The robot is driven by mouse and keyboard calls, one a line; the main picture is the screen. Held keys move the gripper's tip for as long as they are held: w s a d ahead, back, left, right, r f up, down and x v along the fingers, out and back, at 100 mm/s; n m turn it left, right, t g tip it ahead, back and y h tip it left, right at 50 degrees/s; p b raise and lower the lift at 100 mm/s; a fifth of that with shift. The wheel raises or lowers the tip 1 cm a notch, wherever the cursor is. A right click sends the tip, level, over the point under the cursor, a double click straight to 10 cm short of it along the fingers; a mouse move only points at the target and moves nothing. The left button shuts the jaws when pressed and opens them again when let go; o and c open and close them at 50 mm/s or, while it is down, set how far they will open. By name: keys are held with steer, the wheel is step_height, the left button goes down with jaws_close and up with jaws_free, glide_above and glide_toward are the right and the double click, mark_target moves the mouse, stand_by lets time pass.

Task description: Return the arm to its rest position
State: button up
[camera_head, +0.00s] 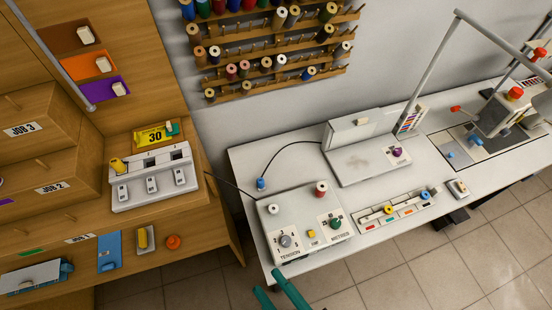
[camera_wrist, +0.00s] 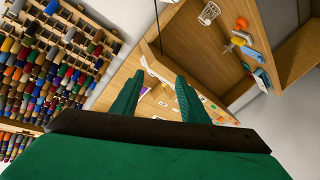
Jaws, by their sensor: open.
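My gripper (camera_head: 269,281) shows at the bottom edge of the head view as two teal fingers, in front of the near edge of the white sewing table (camera_head: 408,219). The rest of my arm is out of that view. In the wrist view my gripper (camera_wrist: 158,92) has its two teal fingers spread apart with nothing between them. Beyond the fingers are the wooden bench and panel, seen tilted.
A control box (camera_head: 305,224) with knobs sits near the table's left end, close beyond my gripper. The wooden bench (camera_head: 205,231) with a switch box (camera_head: 152,180) stands at left. A thread rack (camera_head: 272,60) hangs on the wall. Tiled floor (camera_head: 400,262) lies clear at lower right.

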step_height(320, 180, down, 5)
steer(key=m+h, duration=0.5)
steer(key=m, duration=0.2)
steer(key=m+t+h, duration=0.1)
steer(key=m+h, duration=0.4)
steer(key=m, duration=0.1)
steer(key=shift+w+d+f+m+h, duration=0.1)
steer(key=shift+m+h, duration=0.3)
steer(key=shift+c, duration=1.2)
steer(key=shift+w, duration=0.1)
